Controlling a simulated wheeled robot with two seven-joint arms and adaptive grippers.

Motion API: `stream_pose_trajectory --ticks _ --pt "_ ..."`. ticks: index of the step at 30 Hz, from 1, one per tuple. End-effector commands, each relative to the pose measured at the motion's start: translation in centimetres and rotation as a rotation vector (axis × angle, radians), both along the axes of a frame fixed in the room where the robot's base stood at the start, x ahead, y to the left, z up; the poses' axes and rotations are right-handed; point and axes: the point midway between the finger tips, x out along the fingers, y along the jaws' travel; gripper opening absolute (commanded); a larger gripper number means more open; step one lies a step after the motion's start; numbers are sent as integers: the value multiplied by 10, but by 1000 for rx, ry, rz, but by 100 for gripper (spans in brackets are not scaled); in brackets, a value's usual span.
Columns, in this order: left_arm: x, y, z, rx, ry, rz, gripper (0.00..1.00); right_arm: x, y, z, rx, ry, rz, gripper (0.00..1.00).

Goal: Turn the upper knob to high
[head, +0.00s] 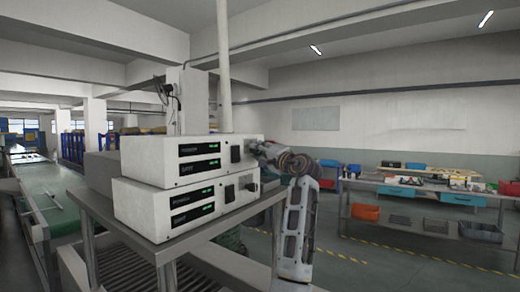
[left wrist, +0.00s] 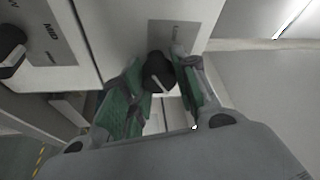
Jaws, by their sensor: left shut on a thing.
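The upper unit (head: 205,158) is a white box with two green displays, stacked on a similar lower unit (head: 190,205). My left gripper (head: 258,149) is at the right end of the upper unit's front, and the upper knob is hidden behind it in the head view. In the left wrist view the green-padded fingers of my left gripper (left wrist: 157,66) are shut around the black upper knob (left wrist: 158,75). My right gripper is out of view.
The lower unit's knob (head: 250,186) sits just below my gripper; in the left wrist view a black knob (left wrist: 12,48) stands beside a label reading MID. The units rest on a metal table (head: 225,222). A workbench (head: 400,188) with bins stands at the right.

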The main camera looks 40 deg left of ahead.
Motion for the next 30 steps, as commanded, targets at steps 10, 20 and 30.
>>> stream_pose_trajectory --ticks 10,20,30 --pt "0 0 2 0 29 -2 6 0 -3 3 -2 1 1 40" --pt "0 0 1 0 28 0 42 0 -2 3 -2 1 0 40" --pt "0 0 0 -2 29 0 51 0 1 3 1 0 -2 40"
